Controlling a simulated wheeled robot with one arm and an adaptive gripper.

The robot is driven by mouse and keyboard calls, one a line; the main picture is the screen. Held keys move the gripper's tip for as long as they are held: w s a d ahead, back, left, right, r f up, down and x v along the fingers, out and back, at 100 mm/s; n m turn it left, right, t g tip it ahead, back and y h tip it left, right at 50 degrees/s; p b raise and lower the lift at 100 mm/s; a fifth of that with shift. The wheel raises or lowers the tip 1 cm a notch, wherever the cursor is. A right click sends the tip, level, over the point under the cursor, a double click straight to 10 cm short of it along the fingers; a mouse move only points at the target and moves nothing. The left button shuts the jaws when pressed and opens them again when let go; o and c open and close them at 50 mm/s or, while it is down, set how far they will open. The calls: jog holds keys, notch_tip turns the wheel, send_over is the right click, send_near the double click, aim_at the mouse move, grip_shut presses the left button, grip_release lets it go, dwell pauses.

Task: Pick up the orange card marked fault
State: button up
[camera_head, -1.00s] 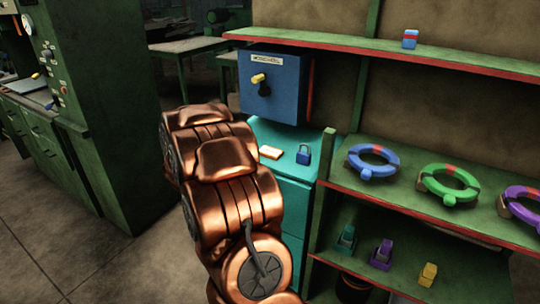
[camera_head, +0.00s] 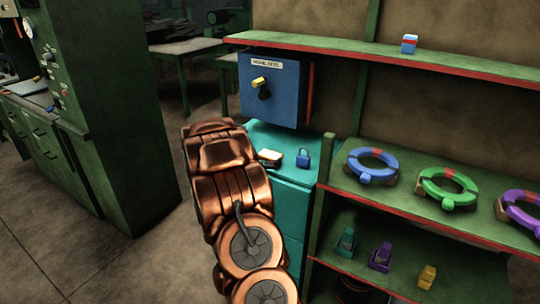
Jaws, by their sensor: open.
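A small orange card (camera_head: 271,155) with a pale top lies on the teal cabinet (camera_head: 290,171), left of a blue padlock (camera_head: 303,158). Any writing on the card is too small to read. My copper arm stands in front of the cabinet's left side, with its upper links close to the card in the picture. My gripper cannot be made out; the arm hides the area beyond it. A dark patch shows at the card's lower edge, and I cannot tell what it is.
A blue switch box (camera_head: 272,88) with a yellow-tipped handle hangs above the cabinet. Green shelves at right hold blue (camera_head: 373,165), green (camera_head: 448,187) and purple (camera_head: 524,208) rings, with small padlock-like items below. A tall green machine (camera_head: 105,110) stands at left. Open floor lies between.

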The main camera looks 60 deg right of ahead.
jog(key=shift+x, duration=1)
jog(key=c, duration=0.9)
